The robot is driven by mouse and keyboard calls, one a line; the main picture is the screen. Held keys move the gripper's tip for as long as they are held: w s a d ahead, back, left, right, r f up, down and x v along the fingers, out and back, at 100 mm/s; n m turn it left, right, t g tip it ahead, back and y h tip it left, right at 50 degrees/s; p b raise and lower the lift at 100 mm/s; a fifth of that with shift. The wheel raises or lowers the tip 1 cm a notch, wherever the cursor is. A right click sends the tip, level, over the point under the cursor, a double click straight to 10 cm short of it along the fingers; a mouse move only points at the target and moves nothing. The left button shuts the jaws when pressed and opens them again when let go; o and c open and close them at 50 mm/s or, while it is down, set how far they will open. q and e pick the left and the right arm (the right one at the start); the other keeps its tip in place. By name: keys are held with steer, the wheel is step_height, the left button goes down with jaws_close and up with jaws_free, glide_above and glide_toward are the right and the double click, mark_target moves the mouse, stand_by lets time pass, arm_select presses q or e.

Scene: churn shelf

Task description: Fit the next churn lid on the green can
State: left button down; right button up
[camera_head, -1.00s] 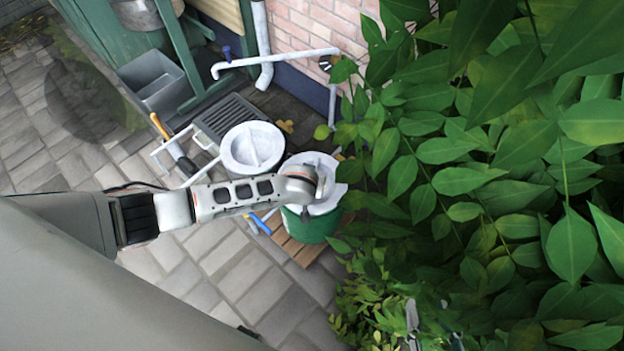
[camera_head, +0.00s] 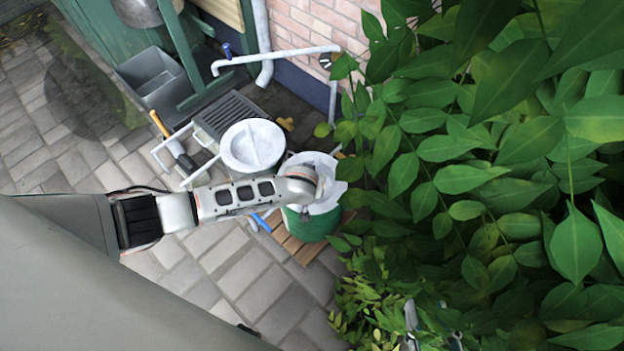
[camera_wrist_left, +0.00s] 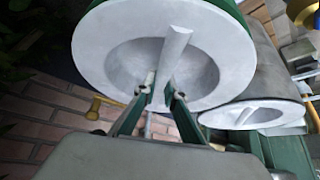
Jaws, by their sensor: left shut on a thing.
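The green can (camera_head: 310,226) stands on wooden slats, with a pale grey-white lid (camera_head: 328,169) over its top. My left arm reaches across it and hides part of lid and can. In the left wrist view my left gripper (camera_wrist_left: 160,98) is shut on the raised bar of this lid (camera_wrist_left: 108,55); the green can wall (camera_wrist_left: 246,62) shows just behind the lid's edge. I cannot tell whether the lid is seated or slightly above the rim. Grey metal parts (camera_head: 412,318) among the lower leaves may be my right gripper, mostly hidden.
A second pale lid (camera_head: 252,146) with a bar lies just left of the green can. Behind are a dark ribbed grate (camera_head: 228,116), a grey bin (camera_head: 152,80) and white pipes (camera_head: 275,61). Dense leaves (camera_head: 480,150) crowd the right side. Paving at the front left is open.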

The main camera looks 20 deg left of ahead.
arm_select(q)
steer(key=c, duration=2)
jaws_free()
steer(key=shift+w+r, duration=0.15)
steer(key=shift+r, duration=0.05)
steer(key=shift+s+f, duration=0.2)
steer(key=v, duration=1.2)
steer(key=shift+w+r, duration=0.15)
